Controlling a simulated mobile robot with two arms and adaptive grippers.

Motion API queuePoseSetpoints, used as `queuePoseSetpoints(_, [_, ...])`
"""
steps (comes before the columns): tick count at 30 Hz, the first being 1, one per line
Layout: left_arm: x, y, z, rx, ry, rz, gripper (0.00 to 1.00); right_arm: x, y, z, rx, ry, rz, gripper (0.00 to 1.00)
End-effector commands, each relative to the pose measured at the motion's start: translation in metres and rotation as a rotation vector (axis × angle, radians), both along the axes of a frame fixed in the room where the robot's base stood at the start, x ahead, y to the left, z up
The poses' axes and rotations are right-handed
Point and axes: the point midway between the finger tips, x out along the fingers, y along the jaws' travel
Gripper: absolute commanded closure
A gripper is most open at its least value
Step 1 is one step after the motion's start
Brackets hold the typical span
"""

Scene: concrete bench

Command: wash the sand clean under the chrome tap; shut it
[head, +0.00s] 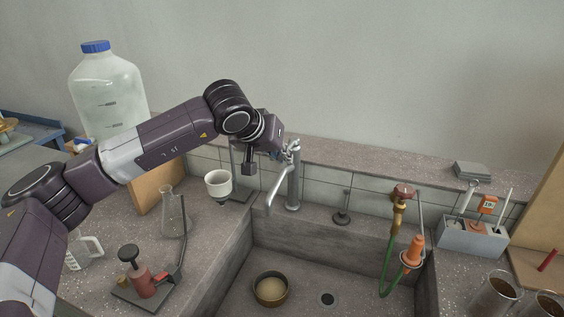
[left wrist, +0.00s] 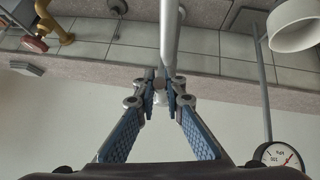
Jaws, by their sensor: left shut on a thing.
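The chrome tap (head: 292,185) stands upright at the back of the stone sink, its spout bent down toward the left. No water stream shows under the spout. The brass-coloured round pan (head: 258,296) sits on the sink floor, left of the drain, with pale sand (head: 271,287) in it. My left gripper (head: 286,154) is at the top of the tap, shut on the tap's handle. In the left wrist view, the blue-padded fingers (left wrist: 160,88) meet at the tap's head, beside its chrome pipe (left wrist: 169,32); the handle is mostly hidden. My right gripper is out of view.
A red-handled brass valve (head: 400,192) with a green hose stands right of the tap. A white funnel (head: 218,184) and a glass flask (head: 172,212) stand on the left bench. A grey caddy (head: 470,238) stands at the right. The sink floor's right part is mostly free.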

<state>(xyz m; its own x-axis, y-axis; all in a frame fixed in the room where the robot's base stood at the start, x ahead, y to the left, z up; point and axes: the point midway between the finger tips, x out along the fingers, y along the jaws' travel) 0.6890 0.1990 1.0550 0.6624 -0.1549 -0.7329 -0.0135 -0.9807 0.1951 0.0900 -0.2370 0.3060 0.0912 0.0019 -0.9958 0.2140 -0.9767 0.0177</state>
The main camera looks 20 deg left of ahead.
Motion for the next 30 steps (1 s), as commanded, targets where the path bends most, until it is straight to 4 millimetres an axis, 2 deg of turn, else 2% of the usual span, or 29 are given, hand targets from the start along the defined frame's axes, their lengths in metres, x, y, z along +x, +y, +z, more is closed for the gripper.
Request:
queuePoseSetpoints(8, [0.0, 0.0, 0.001, 0.001, -0.003, 0.001, 1.0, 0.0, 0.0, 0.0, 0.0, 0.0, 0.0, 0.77])
queuePoseSetpoints(9, [0.0, 0.0, 0.001, 0.001, -0.003, 0.001, 0.86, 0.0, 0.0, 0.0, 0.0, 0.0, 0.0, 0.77])
queuePoseSetpoints(13, [0.0, 0.0, 0.001, 0.001, -0.001, 0.0, 0.72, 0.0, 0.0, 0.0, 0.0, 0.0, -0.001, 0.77])
queuePoseSetpoints(23, [-0.002, 0.001, 0.003, 0.001, -0.001, 0.0, 0.72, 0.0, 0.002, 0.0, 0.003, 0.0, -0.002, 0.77])
queuePoseSetpoints(30, [-0.026, 0.007, 0.031, 0.001, -0.006, 0.0, 0.72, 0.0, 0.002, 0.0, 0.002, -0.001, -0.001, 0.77])
